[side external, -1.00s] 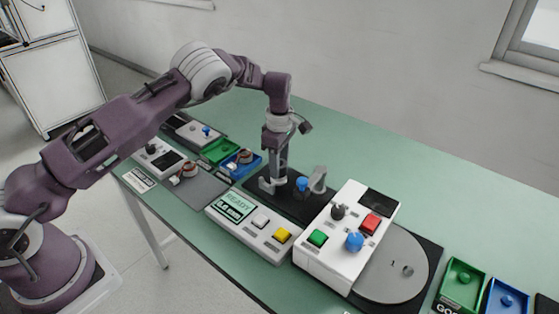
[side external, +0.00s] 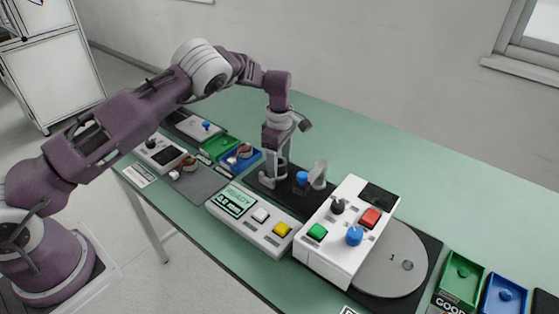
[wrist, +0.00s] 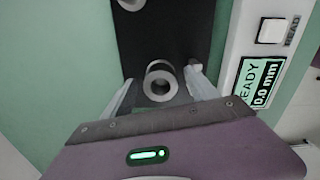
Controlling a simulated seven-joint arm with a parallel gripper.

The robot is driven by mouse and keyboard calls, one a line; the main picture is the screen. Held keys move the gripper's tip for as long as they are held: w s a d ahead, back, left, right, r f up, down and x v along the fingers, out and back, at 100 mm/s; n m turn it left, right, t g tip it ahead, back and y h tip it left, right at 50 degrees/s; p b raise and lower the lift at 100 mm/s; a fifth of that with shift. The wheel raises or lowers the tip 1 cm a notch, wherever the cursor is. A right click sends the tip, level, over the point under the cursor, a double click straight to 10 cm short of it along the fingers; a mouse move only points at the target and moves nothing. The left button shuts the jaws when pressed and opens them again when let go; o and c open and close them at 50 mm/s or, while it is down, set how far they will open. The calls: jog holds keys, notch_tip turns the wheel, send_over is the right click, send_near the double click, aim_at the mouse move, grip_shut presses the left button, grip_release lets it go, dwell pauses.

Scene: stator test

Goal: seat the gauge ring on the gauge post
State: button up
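A grey metal ring (wrist: 161,83) shows end-on in the wrist view, over the black base plate and between my fingertips. In the side view my gripper (side external: 275,172) points down over the left part of the black plate (side external: 290,197), left of a blue knob (side external: 302,178) and a grey upright (side external: 319,174). The ring is not clear there.
In front stands a white readout box (side external: 250,220) with a READY display and white and yellow buttons. A taller white control box (side external: 345,232) and a grey turntable (side external: 393,264) stand to the right. Blue and green trays (side external: 240,158) lie behind left.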

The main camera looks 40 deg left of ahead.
jog(key=shift+r, duration=0.1)
dwell(0.3)
notch_tip(320, 180, up, 7)
jog(key=shift+r, duration=0.1)
jog(key=a, duration=0.1)
send_over(209, 185)
notch_tip(209, 185, down, 10)
jog(key=shift+a+f, duration=0.1)
jog(key=shift+f, duration=0.1)
jog(key=s+d+r+m+t, duration=0.1)
jog(key=s+d+r+m, duration=0.1)
jog(key=r, duration=0.6)
jog(key=s+d+r+m, duration=0.2)
jog(key=d+r+m, duration=0.2)
jog(key=r, duration=0.5)
jog(key=s+d+r+m+t, duration=0.1)
jog(key=s+d+r+m, duration=0.1)
jog(key=r, duration=0.6)
jog(key=shift+s+d+r+m+t, duration=0.3)
jog(key=shift+s+d+r+m, duration=0.1)
jog(key=shift+d+m, duration=0.15)
